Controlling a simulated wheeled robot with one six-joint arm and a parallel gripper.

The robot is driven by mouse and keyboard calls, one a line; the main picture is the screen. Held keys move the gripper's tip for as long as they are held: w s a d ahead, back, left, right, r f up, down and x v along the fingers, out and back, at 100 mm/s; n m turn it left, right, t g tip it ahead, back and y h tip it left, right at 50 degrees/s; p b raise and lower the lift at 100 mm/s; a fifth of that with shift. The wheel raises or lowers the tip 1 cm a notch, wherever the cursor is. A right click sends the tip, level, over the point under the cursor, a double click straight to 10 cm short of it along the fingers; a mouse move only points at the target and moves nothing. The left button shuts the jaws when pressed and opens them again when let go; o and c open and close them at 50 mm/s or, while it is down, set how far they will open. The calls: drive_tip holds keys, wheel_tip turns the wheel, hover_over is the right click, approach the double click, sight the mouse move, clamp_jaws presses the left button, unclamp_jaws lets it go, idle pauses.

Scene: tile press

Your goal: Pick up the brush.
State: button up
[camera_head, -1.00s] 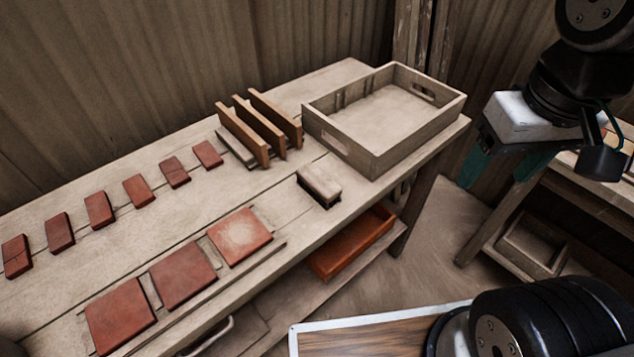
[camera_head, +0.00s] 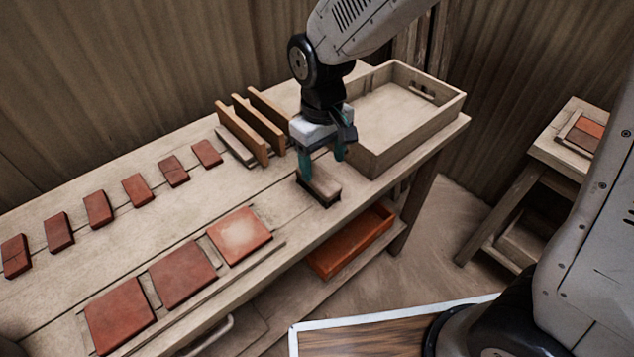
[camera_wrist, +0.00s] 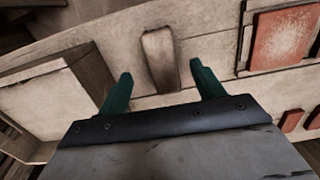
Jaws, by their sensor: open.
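The brush (camera_head: 323,186) lies on the workbench (camera_head: 270,200), with a pale wooden top and a dark underside. It stands between the large red tiles and the wooden crate. My gripper (camera_head: 323,170) is open, directly above the brush, its green fingers pointing down. In the wrist view the brush (camera_wrist: 160,60) shows upright in the picture, beyond and between the two open fingertips of my gripper (camera_wrist: 160,78). The fingers do not appear closed on it. The head view does not show clearly how much height is left between fingertips and brush.
A wooden crate (camera_head: 378,165) stands right behind the brush. A rack with upright boards (camera_head: 262,125) is to the left. Large red tiles (camera_head: 240,236) and several small ones (camera_head: 138,190) lie on the bench. An orange tray (camera_head: 350,243) sits on the shelf below.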

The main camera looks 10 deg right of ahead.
sight(318, 177)
drive_tip(key=shift+w+a+t, duration=0.15)
drive_tip(key=shift+w+t, duration=0.15)
drive_tip(key=shift+w, duration=0.1)
drive_tip(key=shift+f, duration=0.3)
drive_tip(key=f, duration=0.6)
drive_tip(key=shift+a+f, duration=0.25)
drive_tip(key=shift+f, duration=0.1)
drive_tip(key=c, duration=1.2)
drive_tip(key=shift+r, duration=0.1)
